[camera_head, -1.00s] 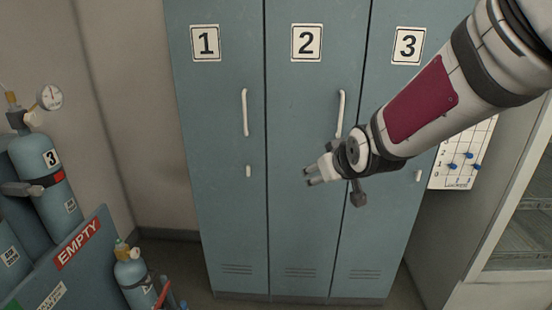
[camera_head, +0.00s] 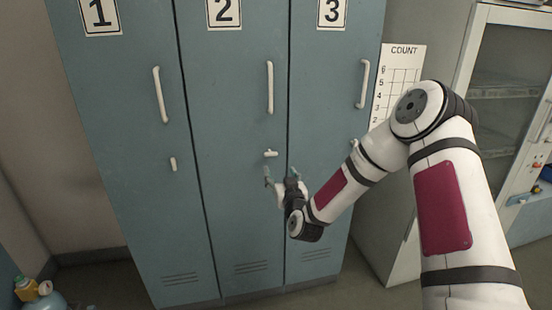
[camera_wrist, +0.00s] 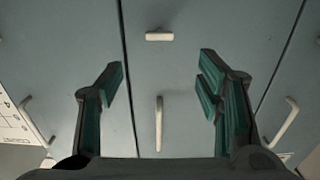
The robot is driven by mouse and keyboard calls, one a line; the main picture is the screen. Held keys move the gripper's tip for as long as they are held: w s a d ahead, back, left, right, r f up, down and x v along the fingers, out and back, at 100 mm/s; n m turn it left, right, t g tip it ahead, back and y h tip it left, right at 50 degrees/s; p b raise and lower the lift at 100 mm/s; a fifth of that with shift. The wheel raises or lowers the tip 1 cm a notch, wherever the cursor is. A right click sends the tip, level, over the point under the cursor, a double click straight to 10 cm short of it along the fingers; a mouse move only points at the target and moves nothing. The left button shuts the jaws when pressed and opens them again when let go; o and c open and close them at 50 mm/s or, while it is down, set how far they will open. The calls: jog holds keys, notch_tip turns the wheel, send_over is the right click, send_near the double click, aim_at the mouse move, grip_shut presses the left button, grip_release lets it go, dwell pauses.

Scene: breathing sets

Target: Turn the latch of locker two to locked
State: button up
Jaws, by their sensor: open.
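Locker two (camera_head: 232,110) is the middle blue-grey door, with a number plate (camera_head: 224,12) cut off at the top edge. Its small white latch (camera_head: 271,153) lies horizontal below its upright white handle (camera_head: 270,88). My gripper (camera_head: 280,175) is open and empty in front of this door, just below the latch in the head view. The wrist view is upside down relative to the door. There the latch (camera_wrist: 159,36) shows beyond the open fingers (camera_wrist: 160,82), horizontal and untouched, with the handle (camera_wrist: 158,122) below it.
Locker one (camera_head: 120,130) stands left with an upright latch (camera_head: 173,163). Locker three (camera_head: 325,100) stands right, its latch (camera_head: 353,143) partly hidden by my arm. A count sheet (camera_head: 397,75) hangs beside it, and a glass-fronted cabinet (camera_head: 465,60) stands farther right. A cylinder top (camera_head: 40,292) shows bottom left.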

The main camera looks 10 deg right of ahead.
aim_at(271, 154)
jog(key=w+b, duration=0.1)
jog(key=w, duration=1.2)
jog(key=shift+w, duration=0.35)
jog(key=c, duration=1.2)
